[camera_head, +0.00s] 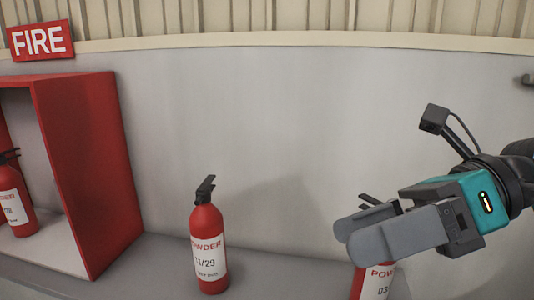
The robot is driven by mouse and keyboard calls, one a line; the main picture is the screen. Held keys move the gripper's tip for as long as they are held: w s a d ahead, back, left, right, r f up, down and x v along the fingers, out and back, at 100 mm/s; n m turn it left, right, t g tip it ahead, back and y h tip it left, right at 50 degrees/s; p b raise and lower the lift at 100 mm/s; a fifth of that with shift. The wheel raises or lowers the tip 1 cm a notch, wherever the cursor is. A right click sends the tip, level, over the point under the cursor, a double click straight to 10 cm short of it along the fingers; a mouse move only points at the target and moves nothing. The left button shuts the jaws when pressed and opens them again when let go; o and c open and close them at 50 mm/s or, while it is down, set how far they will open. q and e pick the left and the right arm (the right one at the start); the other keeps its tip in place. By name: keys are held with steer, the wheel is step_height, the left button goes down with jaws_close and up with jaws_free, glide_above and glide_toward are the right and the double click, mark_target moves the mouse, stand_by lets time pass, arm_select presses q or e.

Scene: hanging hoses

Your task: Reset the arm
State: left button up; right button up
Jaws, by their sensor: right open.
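My right gripper (366,226) reaches in from the right edge, its grey fingers pointing left. It is empty. It hangs in front of a red fire extinguisher (372,284), hiding most of that one's upper part; I cannot tell whether they touch. Part of a black handle shows above the fingers. Another red extinguisher (208,240) with a white label reading "POWDER 11/29" stands upright on the ledge left of the gripper, clear of it. My left gripper does not show.
A red open cabinet (92,160) stands at the left, with an extinguisher (14,205) inside, cut by the frame edge. A red FIRE sign (40,41) is above it. A grey ledge (160,262) runs along the bottom before a plain wall. The space above the middle extinguisher is clear.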

steer(key=w+r+m+t+y, duration=0.55)
steer(key=m+t+y, duration=0.45)
steer(key=m, duration=0.4)
steer(key=w+d+f+m+t+h, duration=0.3)
steer(key=d+f+m+t+h, duration=0.25)
steer(key=m+h, duration=0.55)
steer(key=w+d+f+m+t+h, duration=0.35)
steer(key=f+m+t+h, duration=0.25)
steer(key=m+h, duration=0.45)
steer(key=s+d+f+m+g+h, duration=0.2)
steer(key=s+f+m+g, duration=0.25)
steer(key=f, duration=0.55)
steer(key=s+d+f+m+g+h, duration=0.1)
steer(key=s+f+m+g+h, duration=0.25)
steer(key=f, duration=0.65)
steer(key=s+a+f+m+g+y, duration=0.2)
steer(key=s+f+g+y, duration=0.1)
steer(key=s+f+g, duration=0.9)
arm_select(q)
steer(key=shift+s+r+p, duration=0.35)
steer(key=shift+p, duration=0.15)
arm_select(e)
steer(key=w+a+f+t+y, duration=0.2)
steer(key=w+f+t, duration=0.3)
steer(key=t, duration=0.4)
steer(key=shift+w+a+f, duration=0.35)
steer(key=shift+a+f, duration=0.15)
